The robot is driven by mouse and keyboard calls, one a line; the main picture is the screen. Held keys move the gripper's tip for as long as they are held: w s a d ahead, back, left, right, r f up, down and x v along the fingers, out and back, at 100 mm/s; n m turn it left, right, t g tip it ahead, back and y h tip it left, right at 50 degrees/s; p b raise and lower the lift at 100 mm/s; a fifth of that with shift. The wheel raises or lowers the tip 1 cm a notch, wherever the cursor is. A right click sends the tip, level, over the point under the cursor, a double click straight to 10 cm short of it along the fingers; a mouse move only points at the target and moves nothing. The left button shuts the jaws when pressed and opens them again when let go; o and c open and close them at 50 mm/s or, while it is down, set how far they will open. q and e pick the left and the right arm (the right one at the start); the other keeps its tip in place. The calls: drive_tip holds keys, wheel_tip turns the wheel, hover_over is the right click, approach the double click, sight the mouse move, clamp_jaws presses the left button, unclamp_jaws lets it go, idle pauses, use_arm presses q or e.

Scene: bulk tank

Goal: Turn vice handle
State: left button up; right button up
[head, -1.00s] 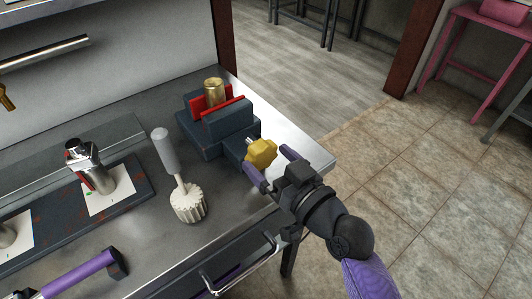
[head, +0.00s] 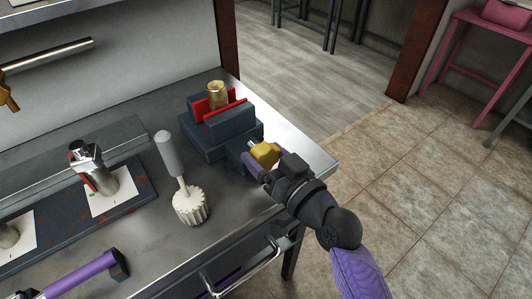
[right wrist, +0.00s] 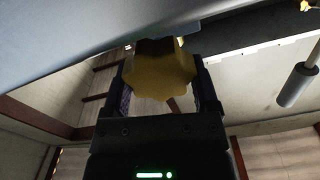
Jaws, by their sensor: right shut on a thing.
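The vice (head: 217,130) is a dark blue-grey block with red jaw faces, standing at the right end of the metal bench. A brass cylinder (head: 217,95) stands upright between its jaws. The yellow lobed vice handle (head: 264,153) is at the vice's front. My right gripper (head: 265,162) is shut on the handle, with a purple finger visible at its left side. In the right wrist view the handle (right wrist: 160,72) sits between the two fingers (right wrist: 162,88). My left gripper is not in view.
A brush (head: 190,205) with a grey handle stands on the bench (head: 150,240) left of the vice. A drawer handle (head: 245,272) sticks out below the bench edge.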

drive_tip(key=shift+r+m+p, duration=0.25)
drive_tip(key=shift+m+p, duration=0.35)
drive_tip(key=shift+m, duration=0.3)
drive_tip(key=shift+d+f+m+p, duration=0.1)
drive_tip(key=shift+m+p, duration=0.2)
drive_tip(key=shift+m, duration=0.4)
drive_tip(key=shift+f+m, duration=0.2)
drive_tip(key=shift+m, duration=0.4)
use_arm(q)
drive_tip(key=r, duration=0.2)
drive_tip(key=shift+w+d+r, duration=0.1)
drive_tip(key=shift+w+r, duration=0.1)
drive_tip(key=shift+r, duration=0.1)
use_arm(e)
drive_tip(key=o, duration=1)
drive_tip(key=shift+o, duration=0.6)
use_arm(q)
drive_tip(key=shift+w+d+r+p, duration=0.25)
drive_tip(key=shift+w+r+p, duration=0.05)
use_arm(e)
drive_tip(key=v, duration=1)
